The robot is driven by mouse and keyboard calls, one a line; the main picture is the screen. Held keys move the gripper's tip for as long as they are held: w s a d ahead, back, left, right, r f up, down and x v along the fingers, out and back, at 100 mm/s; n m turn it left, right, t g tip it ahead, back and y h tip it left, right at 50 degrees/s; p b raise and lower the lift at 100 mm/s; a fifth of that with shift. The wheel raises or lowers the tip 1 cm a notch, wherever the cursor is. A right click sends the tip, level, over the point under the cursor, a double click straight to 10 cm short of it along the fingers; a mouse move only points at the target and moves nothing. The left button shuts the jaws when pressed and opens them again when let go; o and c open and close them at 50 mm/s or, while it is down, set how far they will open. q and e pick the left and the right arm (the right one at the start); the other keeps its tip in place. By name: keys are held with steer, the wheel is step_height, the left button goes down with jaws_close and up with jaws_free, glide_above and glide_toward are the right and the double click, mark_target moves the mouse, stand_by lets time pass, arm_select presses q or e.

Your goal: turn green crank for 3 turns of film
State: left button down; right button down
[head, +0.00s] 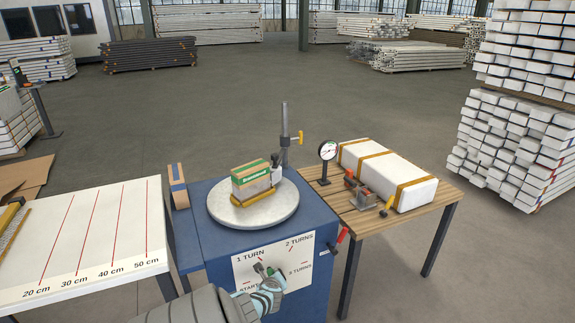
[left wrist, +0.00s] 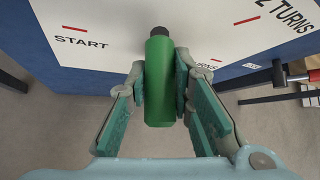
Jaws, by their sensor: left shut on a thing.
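The green crank handle (left wrist: 159,90) stands out from the front of a blue cabinet (head: 222,262). My left gripper (head: 268,277) is shut around it, one finger on each side in the left wrist view. In the head view the gripper hides most of the handle, and a short grey crank part shows just above it. The white dial panel (head: 245,268) behind reads START, 1 TURN, 2 TURNS and a partly hidden lower-right TURNS label. A round pale turntable (head: 225,213) on top carries a green-and-brown boxed load (head: 251,177). My right gripper is not in view.
A grey post (head: 284,125) stands behind the turntable. A red-handled lever (head: 341,237) sticks out at the cabinet's right edge. A slatted wooden table (head: 362,222) with a dial gauge (head: 328,151) and a strapped white package stands right. A white measuring table (head: 90,235) stands left.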

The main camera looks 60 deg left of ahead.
arm_select(q)
steer(key=shift+w+r, duration=0.25)
steer(key=shift+w, duration=0.3)
steer(key=shift+w+r, duration=0.2)
steer(key=shift+w, duration=0.3)
steer(key=shift+f, duration=0.1)
steer(key=c, duration=1.4)
jaws_free()
steer(key=shift+s, duration=0.15)
steer(key=s+d, duration=0.2)
steer(key=d, duration=0.2)
steer(key=s+d, duration=0.2)
steer(key=d, duration=0.1)
steer(key=s+d, duration=0.2)
steer(key=d, duration=0.2)
steer(key=shift+d+r, duration=0.3)
steer(key=shift+r, duration=0.05)
